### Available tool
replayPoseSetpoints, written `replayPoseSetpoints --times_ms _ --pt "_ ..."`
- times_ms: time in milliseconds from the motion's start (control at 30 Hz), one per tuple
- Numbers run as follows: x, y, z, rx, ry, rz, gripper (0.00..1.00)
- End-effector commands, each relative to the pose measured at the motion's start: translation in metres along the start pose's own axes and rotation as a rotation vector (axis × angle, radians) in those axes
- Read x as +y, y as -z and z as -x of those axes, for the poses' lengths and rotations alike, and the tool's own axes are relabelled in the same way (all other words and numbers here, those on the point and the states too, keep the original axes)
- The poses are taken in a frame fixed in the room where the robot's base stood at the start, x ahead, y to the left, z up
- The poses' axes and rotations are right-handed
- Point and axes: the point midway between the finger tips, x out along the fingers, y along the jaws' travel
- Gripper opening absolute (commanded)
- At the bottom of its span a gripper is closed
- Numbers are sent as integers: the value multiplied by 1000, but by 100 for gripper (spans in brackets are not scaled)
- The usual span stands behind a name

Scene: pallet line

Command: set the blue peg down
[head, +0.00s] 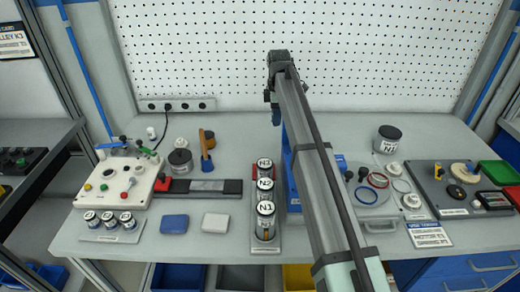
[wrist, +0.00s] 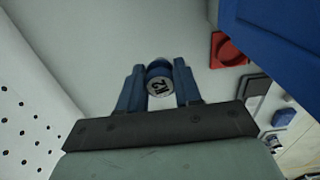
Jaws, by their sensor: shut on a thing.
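My gripper (wrist: 159,69) is shut on a short cylinder, the blue peg (wrist: 157,72), in the wrist view. Its side is blue, and a pale round end with dark marks like "N2" faces the camera. Bare grey surface shows beyond the fingertips; the gap below the peg cannot be judged. In the head view my gripper (head: 271,97) is at the far end of my arm, in front of the pegboard; the peg cannot be made out there.
A red block with a round recess (wrist: 229,50) and a large blue block (wrist: 280,35) lie to the right in the wrist view. In the head view, jars marked N3, N2 and N1 (head: 264,222) stand in a row. Bench behind them is clear (head: 235,125).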

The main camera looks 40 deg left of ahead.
Motion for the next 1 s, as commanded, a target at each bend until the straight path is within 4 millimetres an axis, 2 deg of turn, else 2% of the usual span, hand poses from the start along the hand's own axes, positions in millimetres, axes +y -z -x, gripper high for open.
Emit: replayPoseSetpoints --times_ms 33,100,267,600,767,867,1000 --pt "-1 15 0 0 0 14 3" --pt "-3 32 1 0 0 23 3" --pt "-6 62 1 -1 0 -1 3" --pt "-4 59 2 -3 1 -221 3" --pt "-5 59 0 -3 2 -277 3" --pt "-5 59 -8 -3 2 -286 3" --pt "-6 58 -27 -4 3 -287 3"
